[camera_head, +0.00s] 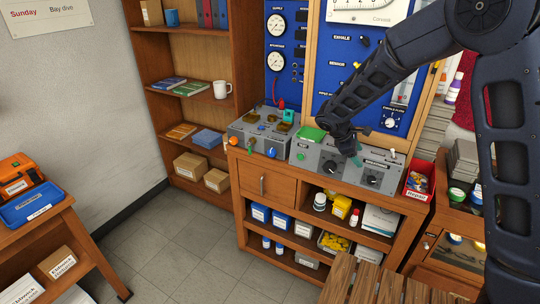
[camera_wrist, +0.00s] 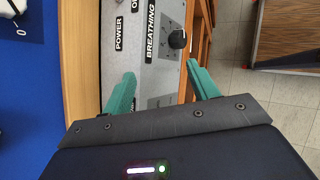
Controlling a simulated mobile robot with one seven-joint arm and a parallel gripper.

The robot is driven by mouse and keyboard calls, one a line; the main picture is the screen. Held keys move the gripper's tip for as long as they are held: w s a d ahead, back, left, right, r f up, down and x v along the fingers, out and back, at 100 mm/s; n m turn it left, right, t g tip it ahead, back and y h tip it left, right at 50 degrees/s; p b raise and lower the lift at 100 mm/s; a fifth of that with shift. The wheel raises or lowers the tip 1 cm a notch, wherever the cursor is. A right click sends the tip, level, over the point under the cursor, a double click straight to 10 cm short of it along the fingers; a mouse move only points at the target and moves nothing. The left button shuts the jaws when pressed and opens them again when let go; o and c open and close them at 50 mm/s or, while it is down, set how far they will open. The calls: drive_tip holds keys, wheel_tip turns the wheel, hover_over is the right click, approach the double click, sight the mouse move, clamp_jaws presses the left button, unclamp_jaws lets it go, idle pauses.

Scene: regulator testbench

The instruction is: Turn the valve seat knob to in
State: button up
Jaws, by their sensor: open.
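I cannot tell which knob is the valve seat knob, as its label is not readable here. A grey console (camera_head: 340,171) on the wooden bench carries a black knob (camera_head: 371,180) on its front. My gripper (camera_head: 356,160) is over this console. In the wrist view my gripper (camera_wrist: 160,70) is open, its two teal fingers apart with nothing held between them. A black knob (camera_wrist: 178,39) beside the word BREATHING lies beyond the fingertips, nearer the right finger and apart from both. The word POWER shows to the left.
A second grey console (camera_head: 262,134) with orange, green and blue knobs stands to the left. A blue gauge panel (camera_head: 287,50) rises behind. A green item (camera_head: 312,132) lies at the console's back edge, and a red bin (camera_head: 420,178) stands at the right.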

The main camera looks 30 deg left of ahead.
drive_tip(key=s+a+f+n+t, duration=0.1)
drive_tip(key=a+f+n+t, duration=0.2)
drive_tip(key=a, duration=0.4)
drive_tip(key=s+a+f+n+t, duration=0.1)
drive_tip(key=s+a+f+n, duration=0.1)
drive_tip(key=a+f, duration=0.3)
drive_tip(key=n+t+y, duration=0.6)
drive_tip(key=n+t, duration=0.3)
approach(270, 153)
drive_tip(key=w, duration=0.9)
drive_tip(key=shift+w+r, duration=0.1)
drive_tip(key=shift+w, duration=0.15)
drive_tip(key=c, duration=1)
drive_tip(key=shift+m, duration=0.3)
